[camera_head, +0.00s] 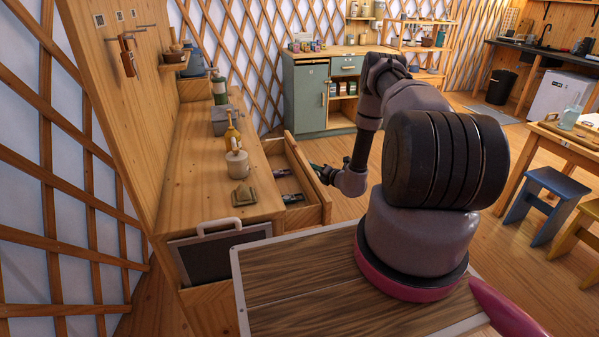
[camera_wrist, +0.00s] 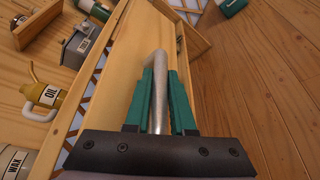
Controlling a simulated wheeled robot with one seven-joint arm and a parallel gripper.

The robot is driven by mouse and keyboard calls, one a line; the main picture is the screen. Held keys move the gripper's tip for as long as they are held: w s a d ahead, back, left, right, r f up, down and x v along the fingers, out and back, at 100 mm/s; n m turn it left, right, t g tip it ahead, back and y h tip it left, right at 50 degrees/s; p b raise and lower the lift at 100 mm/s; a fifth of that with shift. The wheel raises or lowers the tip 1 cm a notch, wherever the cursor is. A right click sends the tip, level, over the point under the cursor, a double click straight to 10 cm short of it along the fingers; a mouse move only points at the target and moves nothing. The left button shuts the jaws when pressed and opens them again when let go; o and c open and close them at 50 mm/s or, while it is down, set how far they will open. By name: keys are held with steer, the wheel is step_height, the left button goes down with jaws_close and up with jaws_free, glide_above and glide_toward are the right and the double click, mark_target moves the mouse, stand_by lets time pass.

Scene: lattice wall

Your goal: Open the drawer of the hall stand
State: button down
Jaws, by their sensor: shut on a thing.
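The hall stand (camera_head: 186,195) is a long wooden cabinet along the left wall. Its drawer (camera_head: 325,206) is pulled out well clear of the body on the right side, and several small dark items (camera_head: 289,186) lie inside. My gripper (camera_head: 318,168) is at the drawer's front. In the wrist view its green fingers (camera_wrist: 160,78) are closed on the pale metal drawer handle (camera_wrist: 159,62), one on each side. In the head view the handle is hidden by the gripper.
On the stand top are a yellow oil can (camera_head: 231,135), a pale wax tin (camera_head: 237,163), a grey box (camera_head: 223,120) and a green bottle (camera_head: 219,90). A dark panel (camera_head: 220,254) leans at the stand's near end. The floor right of the drawer is clear.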

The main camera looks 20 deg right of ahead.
steer(key=shift+d, duration=1.75)
steer(key=c, duration=1)
jaws_free()
steer(key=shift+c, duration=0.2)
steer(key=shift+s, duration=0.1)
steer(key=v, duration=1)
steer(key=shift+s, duration=0.3)
steer(key=shift+d, duration=0.15)
steer(key=shift+r, duration=0.1)
